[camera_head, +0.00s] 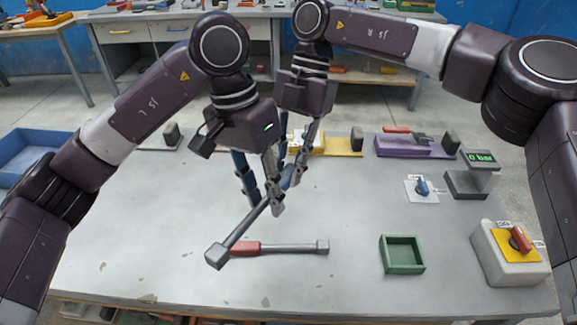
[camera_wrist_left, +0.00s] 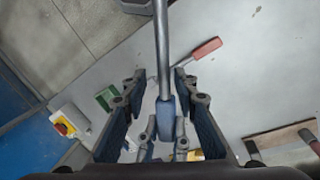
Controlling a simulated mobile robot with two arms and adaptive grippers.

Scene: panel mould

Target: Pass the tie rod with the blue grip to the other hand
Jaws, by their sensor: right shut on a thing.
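The tie rod with the blue grip (camera_head: 241,228) is held in the air at a slant, its square metal end low at the front left. Its blue grip shows in the left wrist view (camera_wrist_left: 167,108). My right gripper (camera_head: 297,177) is shut on the blue grip near its far end. My left gripper (camera_head: 262,203) is open, with its fingers on either side of the rod around the blue grip and a gap on each side in the left wrist view. The fingers partly hide the grip in the head view.
A tie rod with a red grip (camera_head: 288,247) lies on the table just below the held rod. A green tray (camera_head: 403,267) and a box with a red switch (camera_head: 497,263) stand at the right. Coloured fixtures line the back edge. The left of the table is clear.

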